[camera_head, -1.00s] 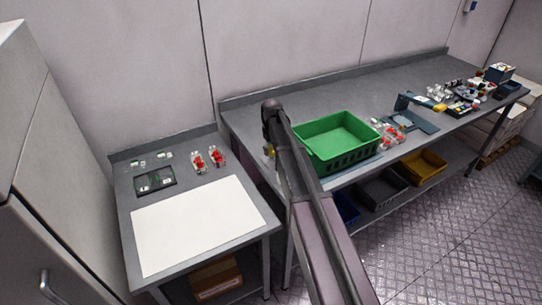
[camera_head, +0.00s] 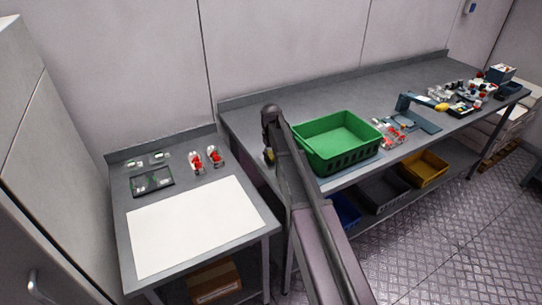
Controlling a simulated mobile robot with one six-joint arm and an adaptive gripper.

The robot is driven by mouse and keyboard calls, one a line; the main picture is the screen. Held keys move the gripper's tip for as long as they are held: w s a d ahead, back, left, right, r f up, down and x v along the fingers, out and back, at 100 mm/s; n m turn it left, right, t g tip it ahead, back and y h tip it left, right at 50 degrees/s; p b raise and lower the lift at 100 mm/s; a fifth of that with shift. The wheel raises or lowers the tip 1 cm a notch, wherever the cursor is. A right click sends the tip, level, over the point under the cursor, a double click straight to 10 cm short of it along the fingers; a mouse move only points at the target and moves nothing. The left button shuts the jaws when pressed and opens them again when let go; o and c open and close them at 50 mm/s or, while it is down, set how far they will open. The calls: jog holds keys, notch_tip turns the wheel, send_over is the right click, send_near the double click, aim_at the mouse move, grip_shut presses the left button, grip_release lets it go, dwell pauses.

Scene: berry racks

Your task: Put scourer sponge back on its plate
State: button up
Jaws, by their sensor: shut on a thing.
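My arm reaches up from the bottom middle to the gap between the two tables. My gripper (camera_head: 268,152) hangs below the arm's far end, mostly hidden behind the arm. A small yellow bit (camera_head: 269,156) shows there, beside the front left corner of the long table; it looks like the scourer sponge in the shut jaws, but it is too small to be sure. I cannot pick out the sponge's plate.
A green basket (camera_head: 345,162) stands right of my arm on the long grey table (camera_head: 300,100). Right of it are clear boxes with red berries (camera_head: 389,134) and a blue-grey device (camera_head: 416,113). The left table holds a white sheet (camera_head: 195,225), a dark tray (camera_head: 152,181) and two berry boxes (camera_head: 205,158).

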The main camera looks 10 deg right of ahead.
aim_at(271, 153)
jog(key=shift+f, duration=0.15)
jog(key=o, duration=1)
notch_tip(271, 153, up, 12)
jog(key=p, duration=1.2)
jog(key=shift+r, duration=0.2)
jog(key=s+m, duration=0.1)
jog(key=s, duration=0.9)
jog(key=s+m, duration=0.1)
jog(key=s, duration=0.8)
jog(key=s+m, duration=0.1)
jog(key=s, duration=0.9)
jog(key=shift+s+m, duration=0.3)
